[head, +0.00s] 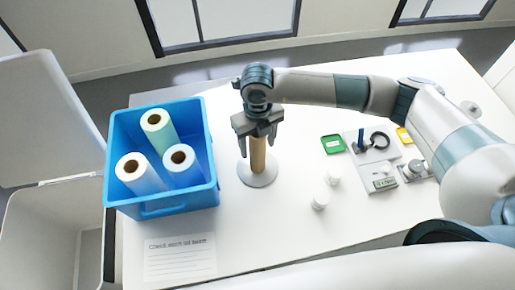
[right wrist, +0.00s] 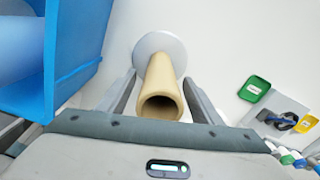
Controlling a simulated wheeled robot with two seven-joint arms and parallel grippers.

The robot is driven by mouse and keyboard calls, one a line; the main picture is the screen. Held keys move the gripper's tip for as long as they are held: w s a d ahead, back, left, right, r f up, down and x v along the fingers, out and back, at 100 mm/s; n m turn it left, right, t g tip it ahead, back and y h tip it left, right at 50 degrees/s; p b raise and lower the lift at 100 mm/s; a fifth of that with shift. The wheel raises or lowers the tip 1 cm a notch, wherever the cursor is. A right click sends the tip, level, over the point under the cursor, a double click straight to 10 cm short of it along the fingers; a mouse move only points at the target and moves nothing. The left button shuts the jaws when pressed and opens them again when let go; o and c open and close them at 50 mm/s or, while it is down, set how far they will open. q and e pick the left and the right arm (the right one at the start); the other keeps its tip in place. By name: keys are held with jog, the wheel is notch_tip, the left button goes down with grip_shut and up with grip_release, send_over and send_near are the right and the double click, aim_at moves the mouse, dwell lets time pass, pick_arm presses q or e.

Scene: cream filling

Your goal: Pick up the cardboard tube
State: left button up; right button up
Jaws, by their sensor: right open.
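The cardboard tube (head: 258,158) is tan and stands upright on a round grey base (head: 257,175) on the white table. In the right wrist view the tube (right wrist: 160,88) shows its hollow end toward the camera, with the pale round base (right wrist: 160,46) behind it. My right gripper (head: 257,132) is above the tube and pointing down; in the right wrist view its open fingers (right wrist: 160,100) are on either side of the tube, with gaps visible. The tube's upper end is hidden behind the gripper in the head view. My left gripper is not in view.
A blue crate (head: 178,207) with three rolls stands left of the tube. To the right are small white containers (head: 320,201), a green tray (head: 333,144) and a grey board (head: 379,181) with a ring and a display. A paper sheet (head: 180,258) lies at the front left.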

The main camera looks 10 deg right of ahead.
dwell(0.3)
jog(key=c, duration=1.1)
jog(key=shift+c, duration=0.2)
jog(key=shift+r, duration=0.5)
notch_tip(320, 180, up, 17)
jog(key=b, duration=0.5)
